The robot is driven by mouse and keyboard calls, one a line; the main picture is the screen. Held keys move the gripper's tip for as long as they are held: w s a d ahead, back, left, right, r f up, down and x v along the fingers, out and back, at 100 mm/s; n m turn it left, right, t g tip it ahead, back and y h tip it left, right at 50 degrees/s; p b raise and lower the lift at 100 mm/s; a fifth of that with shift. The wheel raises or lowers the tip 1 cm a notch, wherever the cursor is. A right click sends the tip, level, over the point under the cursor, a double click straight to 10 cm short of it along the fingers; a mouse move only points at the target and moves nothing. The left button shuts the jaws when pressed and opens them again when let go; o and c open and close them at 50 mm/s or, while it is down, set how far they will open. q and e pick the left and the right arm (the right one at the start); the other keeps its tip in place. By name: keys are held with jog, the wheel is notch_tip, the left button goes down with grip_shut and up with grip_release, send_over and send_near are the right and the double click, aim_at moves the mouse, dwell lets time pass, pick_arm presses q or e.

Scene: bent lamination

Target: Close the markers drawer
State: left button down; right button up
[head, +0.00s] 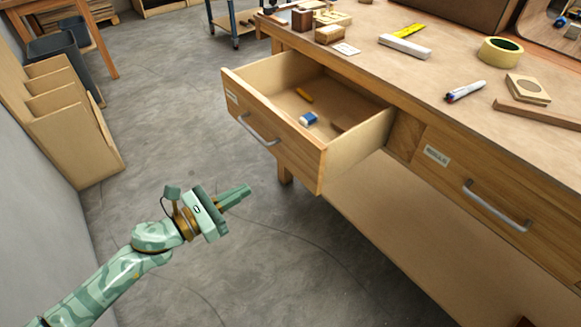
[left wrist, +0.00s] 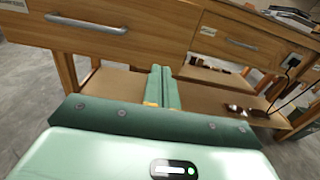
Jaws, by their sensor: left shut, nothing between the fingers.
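A wooden drawer (head: 268,139) is pulled well out of the workbench in the head view. It has a metal bar handle (head: 258,131) and a small label (head: 232,97) whose text I cannot read. A yellow piece and a blue-and-white piece lie inside it. In the left wrist view, a drawer front with a bar handle (left wrist: 87,23) shows at the upper left. My left gripper (head: 240,194) is shut and empty, in the air in front of the drawer and apart from it. It also shows in the left wrist view (left wrist: 163,85). My right gripper is not in view.
A second drawer (head: 478,192) to the right is shut. The benchtop holds a tape roll (head: 501,50), a marker (head: 465,91), a square (head: 405,45) and wood pieces. A slotted wooden rack (head: 68,130) stands at the left wall. The floor (head: 190,130) between is clear.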

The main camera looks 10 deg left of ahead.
aim_at(299, 159)
pick_arm(q)
jog(key=b+x, duration=0.1)
jog(key=x, duration=1.2)
jog(key=shift+f+b, duration=0.1)
jog(key=shift+b, duration=0.2)
jog(key=shift+w+d, duration=0.2)
jog(key=shift+w, duration=0.05)
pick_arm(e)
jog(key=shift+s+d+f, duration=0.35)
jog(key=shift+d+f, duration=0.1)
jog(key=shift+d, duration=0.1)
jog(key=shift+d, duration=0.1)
